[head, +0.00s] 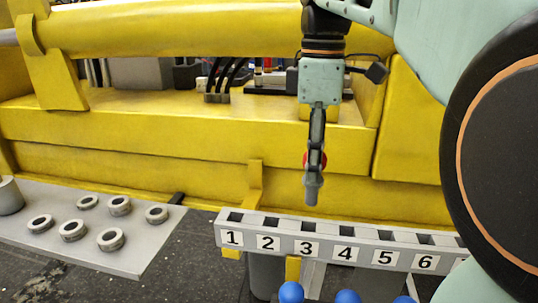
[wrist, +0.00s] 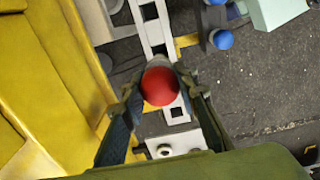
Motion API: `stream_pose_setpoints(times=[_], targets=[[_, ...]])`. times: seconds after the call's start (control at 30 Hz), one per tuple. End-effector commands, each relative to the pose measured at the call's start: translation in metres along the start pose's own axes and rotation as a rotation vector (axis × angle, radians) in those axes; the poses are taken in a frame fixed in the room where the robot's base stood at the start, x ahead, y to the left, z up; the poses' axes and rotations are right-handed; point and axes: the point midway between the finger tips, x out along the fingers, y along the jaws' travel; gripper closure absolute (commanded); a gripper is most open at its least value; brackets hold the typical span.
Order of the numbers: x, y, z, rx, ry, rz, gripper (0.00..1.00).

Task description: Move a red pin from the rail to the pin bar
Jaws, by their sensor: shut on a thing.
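My gripper (head: 315,150) is shut on a red pin and holds it upright in the air. The pin's red ball head (wrist: 160,86) shows between the two fingers in the wrist view. In the head view the fingers cover most of the red head, and a grey lower end (head: 312,190) points down. A grey bar (head: 290,232) with numbered square slots lies below. The pin's tip appears just above and behind the bar, near labels 3 and 4, apart from it. The slots look empty in the head view. The bar also shows in the wrist view (wrist: 188,140).
Blue balls (head: 291,292) stand in front of the bar. A grey plate (head: 100,245) with several dark-centred rings lies at left. A large yellow boom structure (head: 200,140) runs behind the bar. My arm fills the right side.

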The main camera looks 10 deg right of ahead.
Motion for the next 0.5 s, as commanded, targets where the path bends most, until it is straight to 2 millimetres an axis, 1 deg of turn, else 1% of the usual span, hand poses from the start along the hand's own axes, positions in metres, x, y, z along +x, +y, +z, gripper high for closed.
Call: stream_pose_setpoints(times=[0.03,0.1,0.5], targets=[[-0.006,0.0,0.0,0.0,0.0,0.001,1.0],[-0.01,0.0,0.0,0.0,0.0,0.001,1.0],[-0.034,0.0,0.0,0.0,0.0,0.001,1.0]])
